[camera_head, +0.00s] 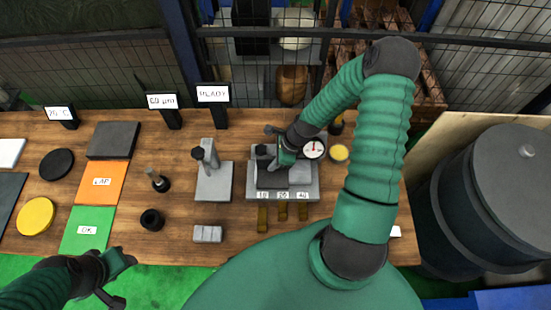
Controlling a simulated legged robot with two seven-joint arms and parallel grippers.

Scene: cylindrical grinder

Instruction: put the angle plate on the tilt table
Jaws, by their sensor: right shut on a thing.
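The tilt table (312,192) is a grey metal base right of centre on the wooden bench. A number strip runs along its front edge. My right gripper (279,152) reaches down over it from the upper right. It is shut on a dark grey block, which seems to be the angle plate (271,178), at the left part of the tilt table. The gripper partly hides the block, and I cannot tell if it rests on the table or hangs just above. My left gripper (123,281) is open and empty at the bench's front edge, lower left.
A dial gauge (314,149) stands close right of my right gripper. A grey stand (213,182) is to the left, with a small grey block (207,234) in front. Several brass blocks (282,212) lie before the tilt table. A green OK mat (86,232) lies left.

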